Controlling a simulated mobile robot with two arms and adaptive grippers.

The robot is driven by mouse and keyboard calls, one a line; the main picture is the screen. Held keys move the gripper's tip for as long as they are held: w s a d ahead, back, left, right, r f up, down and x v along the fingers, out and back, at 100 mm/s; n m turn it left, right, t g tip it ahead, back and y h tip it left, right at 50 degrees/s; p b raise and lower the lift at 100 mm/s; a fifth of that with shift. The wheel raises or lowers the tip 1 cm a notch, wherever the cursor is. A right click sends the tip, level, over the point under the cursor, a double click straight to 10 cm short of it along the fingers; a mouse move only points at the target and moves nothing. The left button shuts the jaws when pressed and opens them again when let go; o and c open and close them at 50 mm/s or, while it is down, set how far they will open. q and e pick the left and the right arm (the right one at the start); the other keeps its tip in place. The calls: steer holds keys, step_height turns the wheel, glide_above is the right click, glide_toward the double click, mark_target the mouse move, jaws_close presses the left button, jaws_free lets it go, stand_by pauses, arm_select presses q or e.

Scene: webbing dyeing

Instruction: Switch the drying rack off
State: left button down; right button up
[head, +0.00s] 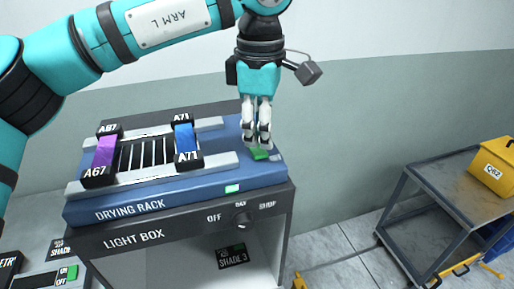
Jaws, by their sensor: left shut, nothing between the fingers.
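The blue drying rack (150,206) sits on top of the light box. A green switch (261,155) is on its top at the right, and a green light (232,188) glows on its front edge. My left gripper (257,143) points down with its fingers together and empty. Its fingertips are right at the green switch and partly cover it; I cannot tell whether they touch it. My right gripper is out of view.
The rack's rails hold a purple strip (104,152) and a blue strip (185,139). The light box (160,238) below has a knob (242,220). A grey cart (445,200) with a yellow box (494,167) stands right.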

mark_target(260, 152)
arm_select(q)
steer(key=shift+f+b, duration=0.7)
steer(key=shift+f, duration=0.3)
steer(key=shift+r, duration=0.1)
stand_by(0.3)
steer(key=shift+r+p, duration=2.8)
steer(key=shift+r, duration=0.7)
